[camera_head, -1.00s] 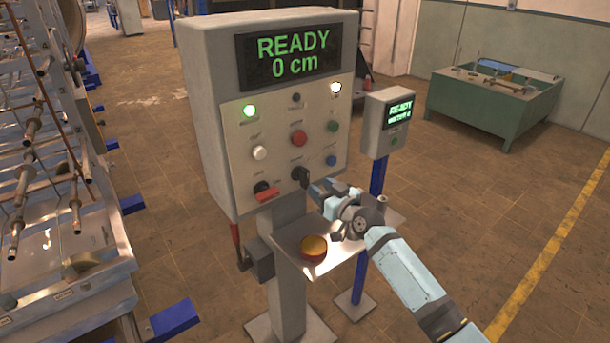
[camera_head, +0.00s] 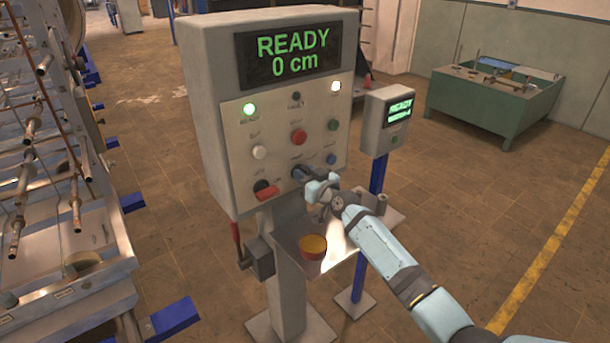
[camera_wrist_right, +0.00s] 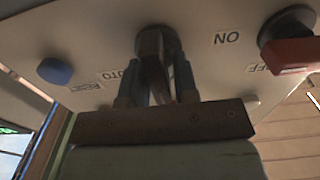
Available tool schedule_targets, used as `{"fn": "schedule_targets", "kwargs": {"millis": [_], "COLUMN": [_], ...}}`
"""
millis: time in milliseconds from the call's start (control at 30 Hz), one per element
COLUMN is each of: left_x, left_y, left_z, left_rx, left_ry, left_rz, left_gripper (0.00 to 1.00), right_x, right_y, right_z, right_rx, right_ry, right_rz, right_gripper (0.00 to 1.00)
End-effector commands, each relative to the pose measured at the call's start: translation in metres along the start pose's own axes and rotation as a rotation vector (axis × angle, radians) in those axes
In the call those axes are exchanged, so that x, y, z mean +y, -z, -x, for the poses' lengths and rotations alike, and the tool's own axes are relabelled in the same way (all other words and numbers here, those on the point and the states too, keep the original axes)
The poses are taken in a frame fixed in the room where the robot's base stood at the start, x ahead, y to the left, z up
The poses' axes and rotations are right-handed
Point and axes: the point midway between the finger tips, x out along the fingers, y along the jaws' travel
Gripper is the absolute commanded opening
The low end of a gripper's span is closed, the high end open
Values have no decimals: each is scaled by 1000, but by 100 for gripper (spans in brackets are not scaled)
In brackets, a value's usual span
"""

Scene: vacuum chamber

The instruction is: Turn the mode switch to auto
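The mode switch is a dark knob (camera_wrist_right: 153,58) at the lower middle of the control box's grey panel, beside an AUTO label (camera_wrist_right: 131,76) in the right wrist view. In the head view my right gripper (camera_head: 303,175) reaches it from the right and largely hides it. In the wrist view my right gripper (camera_wrist_right: 160,82) has one finger on each side of the knob's handle. The fingers stand apart, and I cannot tell whether they touch it. The AUTO label lies left of the knob. The knob's exact angle is hard to read. My left gripper is not in view.
A red-handled switch (camera_head: 266,193) sits left of the knob, and a blue button (camera_head: 331,159) above right. The display (camera_head: 291,53) reads READY, 0 cm. A smaller box (camera_head: 388,120) stands right.

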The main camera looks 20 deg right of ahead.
Motion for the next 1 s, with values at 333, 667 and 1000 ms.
{"fn": "schedule_targets", "kwargs": {"millis": [333,667,1000], "left_x": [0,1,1], "left_y": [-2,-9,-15], "left_z": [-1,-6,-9], "left_rx": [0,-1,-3], "left_ry": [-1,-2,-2], "left_rz": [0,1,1], "left_gripper": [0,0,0], "right_x": [0,2,5], "right_y": [-1,-2,-3], "right_z": [0,0,0], "right_rx": [0,0,0], "right_ry": [0,0,0], "right_rz": [-50,-280,-603], "right_gripper": [4,4,4]}}
